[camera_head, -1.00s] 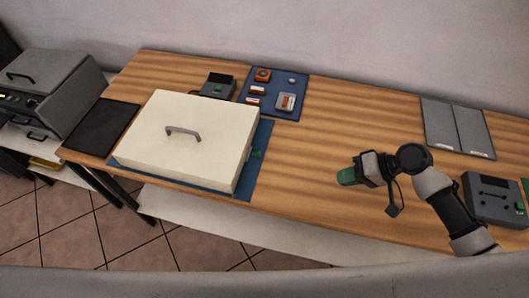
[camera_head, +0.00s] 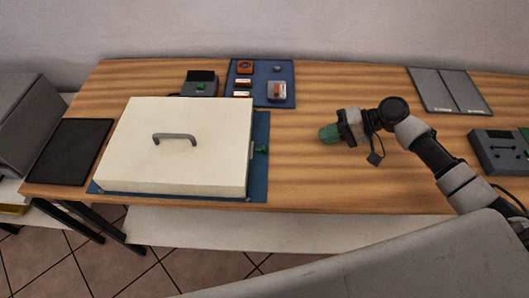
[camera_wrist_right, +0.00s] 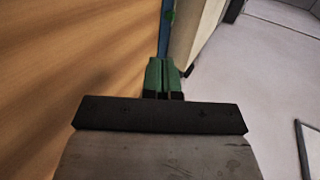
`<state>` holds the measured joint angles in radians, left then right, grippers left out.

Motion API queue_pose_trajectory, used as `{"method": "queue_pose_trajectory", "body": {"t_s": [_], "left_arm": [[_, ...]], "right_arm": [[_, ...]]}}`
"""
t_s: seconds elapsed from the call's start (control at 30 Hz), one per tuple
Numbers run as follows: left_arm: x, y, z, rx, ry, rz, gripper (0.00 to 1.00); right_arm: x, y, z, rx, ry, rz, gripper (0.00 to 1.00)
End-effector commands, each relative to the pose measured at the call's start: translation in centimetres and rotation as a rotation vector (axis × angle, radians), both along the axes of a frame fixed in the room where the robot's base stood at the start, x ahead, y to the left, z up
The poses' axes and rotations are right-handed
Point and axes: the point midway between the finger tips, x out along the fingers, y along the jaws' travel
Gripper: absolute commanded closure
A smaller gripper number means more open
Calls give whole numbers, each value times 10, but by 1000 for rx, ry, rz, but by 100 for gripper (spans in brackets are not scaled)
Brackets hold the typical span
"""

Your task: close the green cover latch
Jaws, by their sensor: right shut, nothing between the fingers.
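The green cover latch (camera_head: 261,150) is a small green piece on the right side of a cream cover (camera_head: 190,135) with a grey handle. The cover lies on a blue mat (camera_head: 258,185). My right gripper (camera_head: 322,135), with green fingertips, is to the right of the latch, apart from it, above the bare wood. It is shut and empty. In the right wrist view the green fingers (camera_wrist_right: 160,62) are together, pointing toward the latch (camera_wrist_right: 169,16) at the top, by the cover's edge (camera_wrist_right: 192,45). My left gripper is not in view.
Behind the cover are a grey device with a green button (camera_head: 200,84) and a blue mat (camera_head: 260,70) with small parts. A black mat (camera_head: 68,150) lies left. Grey panels (camera_head: 449,90) and a grey control box (camera_head: 498,150) are right. Wood between gripper and cover is clear.

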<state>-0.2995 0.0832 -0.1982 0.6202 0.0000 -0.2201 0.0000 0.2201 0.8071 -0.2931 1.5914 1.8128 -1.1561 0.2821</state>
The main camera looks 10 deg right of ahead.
Motion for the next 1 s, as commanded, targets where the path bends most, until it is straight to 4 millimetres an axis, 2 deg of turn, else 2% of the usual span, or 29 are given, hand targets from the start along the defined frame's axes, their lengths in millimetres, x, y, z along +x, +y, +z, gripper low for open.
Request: {"method": "queue_pose_trajectory", "body": {"t_s": [0.07, 0.27, 0.7, 0.83, 1.0], "left_arm": [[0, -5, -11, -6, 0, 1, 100], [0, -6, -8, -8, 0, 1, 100], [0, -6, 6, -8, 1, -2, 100], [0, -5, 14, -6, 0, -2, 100], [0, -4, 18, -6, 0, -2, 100]], "right_arm": [[0, 0, -11, 0, 0, -1, 100], [3, 10, -15, 2, 1, 0, 100], [24, 84, -58, 4, 1, 0, 100], [30, 104, -57, 2, -1, 1, 100], [34, 119, -59, 0, 0, 1, 100]]}}
